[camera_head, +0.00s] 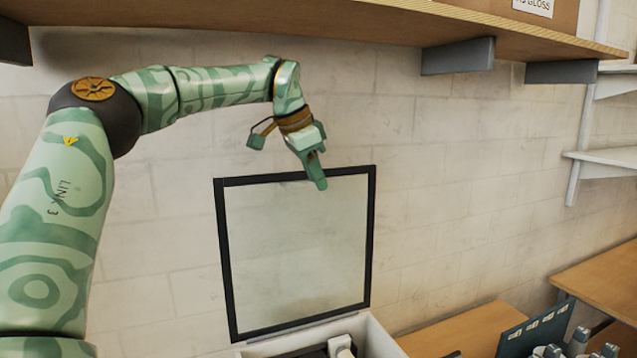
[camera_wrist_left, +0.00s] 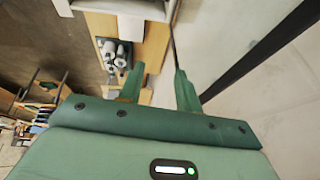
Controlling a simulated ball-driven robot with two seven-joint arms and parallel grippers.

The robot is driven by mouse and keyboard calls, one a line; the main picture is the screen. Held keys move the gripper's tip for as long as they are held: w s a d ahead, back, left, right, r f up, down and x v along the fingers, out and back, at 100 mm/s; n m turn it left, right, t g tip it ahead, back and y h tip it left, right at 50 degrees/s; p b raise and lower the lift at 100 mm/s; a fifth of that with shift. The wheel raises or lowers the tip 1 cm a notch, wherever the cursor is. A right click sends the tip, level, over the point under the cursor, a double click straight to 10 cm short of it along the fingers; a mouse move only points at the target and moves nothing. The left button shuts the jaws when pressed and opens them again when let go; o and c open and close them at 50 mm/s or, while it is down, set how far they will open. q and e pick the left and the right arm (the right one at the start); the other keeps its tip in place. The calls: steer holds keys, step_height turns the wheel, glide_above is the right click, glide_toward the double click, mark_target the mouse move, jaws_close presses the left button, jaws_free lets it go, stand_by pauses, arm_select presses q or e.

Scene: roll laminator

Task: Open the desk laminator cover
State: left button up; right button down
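The laminator cover (camera_head: 296,255) is a clear panel in a black frame. In the head view it stands raised and nearly upright above the pale laminator body (camera_head: 375,338), which is cut off at the bottom edge. My left gripper (camera_head: 318,180) is at the cover's top edge, fingers pointing down. In the left wrist view the gripper (camera_wrist_left: 159,70) has its two fingers apart with a gap between them. The cover's black frame (camera_wrist_left: 262,52) runs along the right there, close to one finger; I cannot tell whether they touch. My right gripper is not in view.
A wooden shelf (camera_head: 350,22) on grey brackets hangs above my left arm. A wooden table (camera_head: 465,332) is at lower right, with a dark board (camera_head: 536,328) and grey cylinders (camera_head: 580,338) near it. A pale block wall (camera_head: 440,170) stands behind.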

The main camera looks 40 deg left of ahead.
arm_select(q)
steer(key=f, duration=0.1)
steer(key=w+f, duration=0.2)
steer(key=shift+a+f, duration=0.15)
steer(key=shift+a, duration=0.15)
steer(key=shift+s+d, duration=0.1)
steer(key=shift+d, duration=0.15)
steer(key=c, duration=0.5)
steer(key=shift+w+d, duration=0.2)
steer(key=shift+d, duration=0.1)
jaws_close()
steer(key=shift+w+a, duration=0.15)
steer(key=shift+w, duration=0.05)
steer(key=shift+s+a, duration=0.1)
